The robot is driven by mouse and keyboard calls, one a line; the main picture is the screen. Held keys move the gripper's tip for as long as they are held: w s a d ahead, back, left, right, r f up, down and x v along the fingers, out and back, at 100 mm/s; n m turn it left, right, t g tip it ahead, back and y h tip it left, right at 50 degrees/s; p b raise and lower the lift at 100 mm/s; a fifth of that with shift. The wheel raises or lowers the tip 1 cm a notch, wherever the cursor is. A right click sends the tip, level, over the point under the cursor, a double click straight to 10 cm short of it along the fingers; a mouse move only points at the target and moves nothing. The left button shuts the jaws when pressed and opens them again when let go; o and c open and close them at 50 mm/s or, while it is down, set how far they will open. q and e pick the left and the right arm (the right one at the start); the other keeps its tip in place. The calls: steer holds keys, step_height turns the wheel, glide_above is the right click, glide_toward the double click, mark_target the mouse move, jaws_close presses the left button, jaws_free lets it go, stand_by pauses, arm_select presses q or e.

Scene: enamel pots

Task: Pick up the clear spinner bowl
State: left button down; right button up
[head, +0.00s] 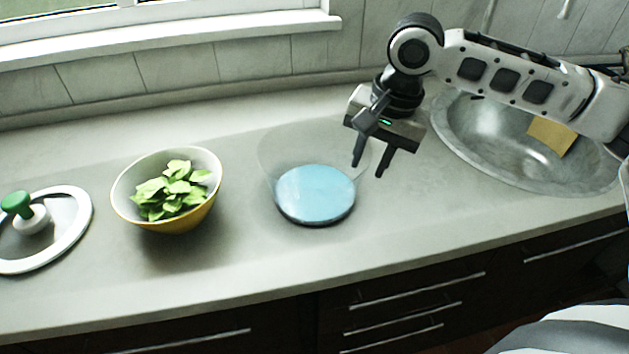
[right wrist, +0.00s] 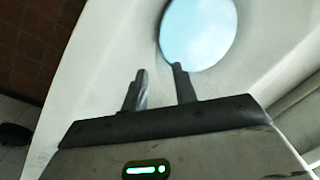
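The clear spinner bowl (head: 280,160) stands upright on the grey counter, see-through, with a light blue round bottom. Its blue bottom also shows in the right wrist view (right wrist: 198,30); the clear wall is hard to make out there. My right gripper (head: 368,171) is at the bowl's right side, pointing down, its two fingers apart. In the head view one finger overlaps the clear wall and the other is just outside it. I cannot tell whether they touch the rim. Both fingers show in the right wrist view (right wrist: 159,70), with nothing visibly clamped. My left gripper is out of view.
A yellow-sided bowl of green leaves (head: 170,190) stands left of the clear bowl. A white-rimmed lid with a green knob (head: 45,230) lies at far left. A metal sink (head: 480,135) with a tan sponge (head: 551,136) is at right. The counter in front is clear.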

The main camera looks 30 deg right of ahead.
steer(key=f, duration=0.5)
steer(key=shift+w+a+f, duration=0.1)
steer(key=shift+w+a, duration=0.25)
steer(key=shift+a, duration=0.05)
jaws_close()
stand_by(1.0)
